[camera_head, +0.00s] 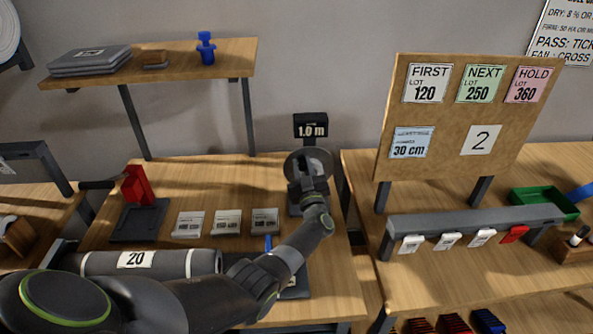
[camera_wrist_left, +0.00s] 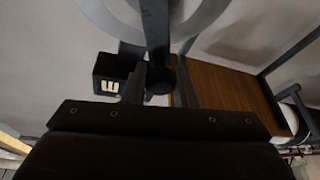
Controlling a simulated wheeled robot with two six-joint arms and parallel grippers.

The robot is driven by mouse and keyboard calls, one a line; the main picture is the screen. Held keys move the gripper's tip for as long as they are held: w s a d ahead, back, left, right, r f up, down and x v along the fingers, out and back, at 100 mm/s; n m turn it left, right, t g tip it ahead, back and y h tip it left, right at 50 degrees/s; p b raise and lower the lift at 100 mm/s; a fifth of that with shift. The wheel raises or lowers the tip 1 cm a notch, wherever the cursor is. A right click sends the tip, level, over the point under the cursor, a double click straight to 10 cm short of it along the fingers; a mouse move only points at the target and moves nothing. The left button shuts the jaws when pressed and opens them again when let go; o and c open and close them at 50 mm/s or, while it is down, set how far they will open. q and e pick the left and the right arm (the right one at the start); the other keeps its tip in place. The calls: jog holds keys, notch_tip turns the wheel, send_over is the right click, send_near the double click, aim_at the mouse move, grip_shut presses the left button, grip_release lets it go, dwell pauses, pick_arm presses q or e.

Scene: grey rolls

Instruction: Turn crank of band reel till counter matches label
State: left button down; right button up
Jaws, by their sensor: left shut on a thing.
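The band reel (camera_head: 318,158) stands at the back of the middle table, a grey disc partly hidden by my left gripper (camera_head: 308,182). The counter (camera_head: 311,130) above it is a black box reading 1.0 m. In the left wrist view, the reel's ring (camera_wrist_left: 205,22) fills the top and the counter (camera_wrist_left: 110,72) shows partly, turned on its side. The fingers of my left gripper (camera_wrist_left: 158,85) are shut on a dark part at the reel, seemingly the crank's handle. I cannot tell which label belongs to the counter. My right gripper is not in view.
A grey roll marked 20 (camera_head: 150,262), several small cards (camera_head: 227,222) and a red stand (camera_head: 138,186) are on the middle table. A board (camera_head: 448,120) with lot cards and a 30 cm card stands right. A shelf (camera_head: 180,62) hangs at the left.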

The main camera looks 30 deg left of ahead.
aim_at(314, 165)
pick_arm(q)
jog(key=shift+w+d+r+m+t+h+p, duration=0.15)
jog(key=shift+w+d+m+t+h, duration=0.25)
jog(key=shift+m, duration=0.85)
jog(key=shift+w+d+m+t+h+p, duration=0.15)
jog(key=shift+d+m+t+h, duration=0.3)
jog(key=shift+m, duration=0.75)
jog(key=shift+w+d+r+m+t+h+p, duration=0.1)
jog(key=shift+w+d+m+t+h, duration=0.3)
jog(key=shift+m, duration=0.85)
jog(key=shift+d, duration=0.15)
jog(key=shift+s, duration=0.1)
jog(key=c, duration=1.2)
grip_release()
jog(key=shift+f, duration=0.1)
jog(key=shift+o, duration=0.2)
jog(key=v, duration=1.7)
jog(key=shift+s+d+b, duration=0.15)
jog(key=shift+s+b, duration=0.05)
jog(key=shift+b, duration=0.15)
